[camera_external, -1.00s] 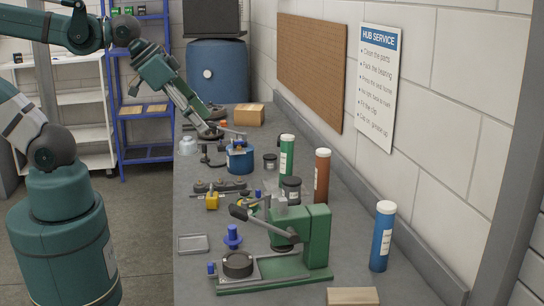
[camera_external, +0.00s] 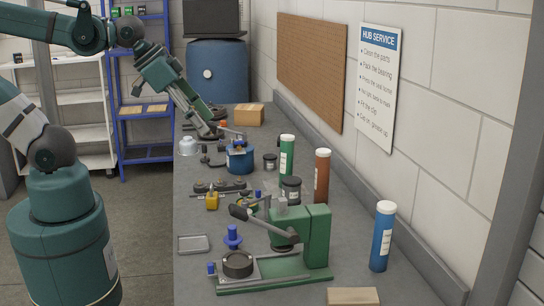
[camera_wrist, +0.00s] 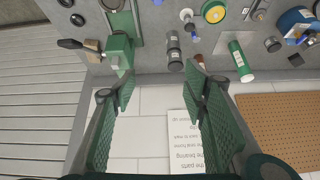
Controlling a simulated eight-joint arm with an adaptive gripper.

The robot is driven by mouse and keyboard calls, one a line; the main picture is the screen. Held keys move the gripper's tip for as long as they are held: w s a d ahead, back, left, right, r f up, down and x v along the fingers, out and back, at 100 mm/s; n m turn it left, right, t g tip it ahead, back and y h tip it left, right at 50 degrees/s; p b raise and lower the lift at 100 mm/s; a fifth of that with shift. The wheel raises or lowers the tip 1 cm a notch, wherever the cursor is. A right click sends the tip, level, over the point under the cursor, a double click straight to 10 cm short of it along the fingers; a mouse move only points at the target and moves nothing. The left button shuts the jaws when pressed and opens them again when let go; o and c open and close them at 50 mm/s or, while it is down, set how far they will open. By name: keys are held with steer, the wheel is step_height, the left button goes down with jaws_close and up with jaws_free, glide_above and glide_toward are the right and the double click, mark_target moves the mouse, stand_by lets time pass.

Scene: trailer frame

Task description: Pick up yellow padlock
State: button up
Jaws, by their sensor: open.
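The yellow padlock (camera_external: 212,201) stands on the grey bench near its left edge, in front of a dark part with round knobs. My gripper (camera_external: 212,150) is above the bench farther back, beside the blue tin, well apart from the padlock. In the wrist view my gripper (camera_wrist: 161,80) has its two green fingers spread with nothing between them. The wrist camera looks mostly at the wall, with the bench along the top. I cannot clearly make out the padlock in that view.
A green press (camera_external: 316,240) stands at the front, with a blue-handled tool (camera_external: 233,237) and a small tray (camera_external: 193,244) to its left. A blue tin (camera_external: 240,160), green tube (camera_external: 287,156), brown tube (camera_external: 322,177) and dark jar (camera_external: 291,190) stand around mid-bench. The wall bounds the right.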

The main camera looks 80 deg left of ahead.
steer(key=w+a+f+m+g+b, duration=0.2)
steer(key=w+a+f+m+b, duration=0.15)
steer(key=a+f+m, duration=0.3)
steer(key=m+g+b, duration=0.4)
steer(key=m+b, duration=0.1)
steer(key=m, duration=0.4)
glide_toward(212, 185)
steer(key=w+d, duration=0.2)
steer(key=d, duration=0.3)
steer(key=a+f+m, duration=0.1)
steer(key=a+f, duration=0.1)
steer(key=a+f+m+b, duration=0.1)
steer(key=f, duration=0.2)
steer(key=s+a+f+m, duration=0.1)
steer(key=a+f+m, duration=0.1)
steer(key=shift+a+f+g+b, duration=0.2)
steer(key=shift+a+g+b, duration=0.1)
steer(key=shift+b, duration=0.1)
steer(key=shift+s+a+f, duration=0.1)
steer(key=shift+a+f, duration=0.15)
steer(key=shift+f, duration=0.1)
steer(key=shift+f, duration=1.25)
steer(key=shift+s+f+b, duration=0.15)
steer(key=shift+f+b, duration=0.6)
steer(key=shift+f, duration=1.9)
